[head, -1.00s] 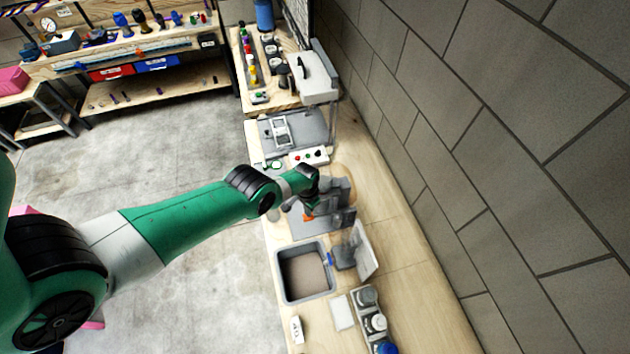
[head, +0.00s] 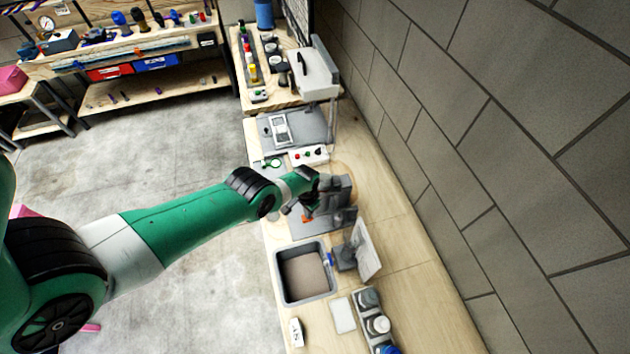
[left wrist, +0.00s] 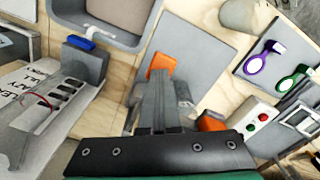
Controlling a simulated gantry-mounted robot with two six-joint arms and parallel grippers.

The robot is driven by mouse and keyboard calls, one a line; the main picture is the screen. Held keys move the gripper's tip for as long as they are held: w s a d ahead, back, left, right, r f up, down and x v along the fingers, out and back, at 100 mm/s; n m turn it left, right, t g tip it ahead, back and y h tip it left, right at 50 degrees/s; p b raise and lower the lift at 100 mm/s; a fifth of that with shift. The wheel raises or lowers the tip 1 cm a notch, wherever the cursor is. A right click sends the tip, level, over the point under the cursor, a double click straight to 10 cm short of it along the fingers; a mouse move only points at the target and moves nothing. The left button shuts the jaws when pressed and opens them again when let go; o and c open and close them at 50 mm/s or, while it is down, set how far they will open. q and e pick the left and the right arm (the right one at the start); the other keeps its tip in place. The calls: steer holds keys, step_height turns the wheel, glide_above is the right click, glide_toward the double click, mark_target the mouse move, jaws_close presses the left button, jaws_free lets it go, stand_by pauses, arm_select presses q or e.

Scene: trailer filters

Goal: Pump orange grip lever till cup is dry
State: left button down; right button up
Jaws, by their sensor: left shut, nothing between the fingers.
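An orange grip piece (left wrist: 161,66) shows in the left wrist view at the far end of a grey bar, above a grey plate (left wrist: 200,62). It shows as a small orange spot in the head view (head: 307,216), just below my left gripper (head: 302,203). My left gripper is shut and empty, close to the grey device (head: 338,190); whether it touches the orange piece I cannot tell. In the left wrist view its fingers (left wrist: 157,105) overlap grey parts. A second orange part (left wrist: 211,122) shows at right. A pale round cup-like vessel (left wrist: 238,14) stands beyond the plate; its contents are hidden.
A grey bin (head: 304,273) stands in front of the device, with a tilted panel (head: 362,250) beside it. A button box (head: 309,155) and grey tray (head: 293,130) lie behind. A block wall (head: 480,130) runs along the right.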

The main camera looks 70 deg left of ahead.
arm_select(q)
steer(key=shift+f+b, duration=1.5)
steer(key=shift+f, duration=0.25)
step_height(320, 180, up, 7)
steer(key=p, duration=0.7)
steer(key=shift+f, duration=0.1)
